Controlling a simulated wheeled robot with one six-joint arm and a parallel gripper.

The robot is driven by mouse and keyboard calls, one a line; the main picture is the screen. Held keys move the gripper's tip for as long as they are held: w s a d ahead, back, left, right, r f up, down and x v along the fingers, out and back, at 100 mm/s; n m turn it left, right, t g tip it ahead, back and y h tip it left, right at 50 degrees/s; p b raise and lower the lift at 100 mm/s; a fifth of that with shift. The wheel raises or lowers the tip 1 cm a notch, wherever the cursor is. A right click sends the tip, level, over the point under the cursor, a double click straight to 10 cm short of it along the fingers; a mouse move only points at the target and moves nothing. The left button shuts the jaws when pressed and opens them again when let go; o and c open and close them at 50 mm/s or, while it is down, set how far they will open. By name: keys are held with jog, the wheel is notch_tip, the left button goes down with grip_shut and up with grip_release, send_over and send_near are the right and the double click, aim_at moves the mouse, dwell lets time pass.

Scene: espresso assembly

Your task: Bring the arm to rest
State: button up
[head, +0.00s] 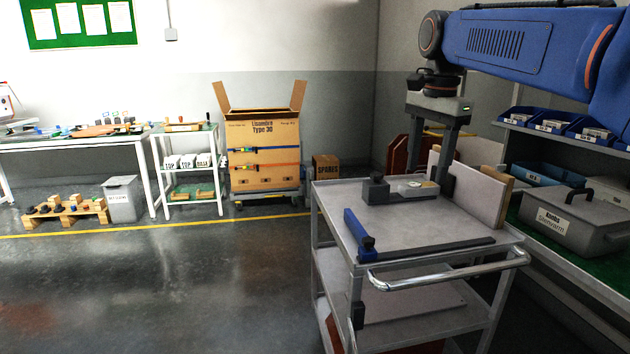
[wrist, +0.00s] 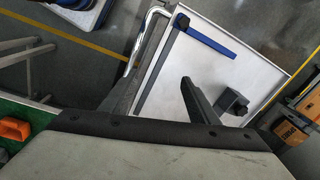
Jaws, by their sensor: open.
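My gripper (head: 429,163) hangs from the blue arm with its fingers pointing down over the grey cart (head: 332,196). The fingers are apart, with nothing seen held between them. A dark fixture block (head: 376,190) with a light round piece beside it sits on the cart top, close by the fingers in the picture. An upright pale panel (head: 476,190) stands behind the right finger; whether they touch I cannot tell. In the wrist view a dark finger (wrist: 196,100) shows above the white cart top (wrist: 190,70).
A shelf at right holds blue bins (head: 555,124) and a grey lidded box (head: 570,222). A tall carton (head: 263,150) stands at the back. Open floor lies left of the cart.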

jog(key=s+d+f+n+t, duration=0.2)
jog(key=s+f+n, duration=0.4)
jog(key=s+f, duration=0.7)
jog(key=s+d+f+n+t, duration=0.1)
jog(key=s+d+f+n, duration=0.2)
jog(key=s+f, duration=1)
notch_tip(320, 180, down, 2)
jog(key=n, duration=0.3)
jog(key=shift+s+t, duration=0.35)
jog(key=shift+t, duration=0.05)
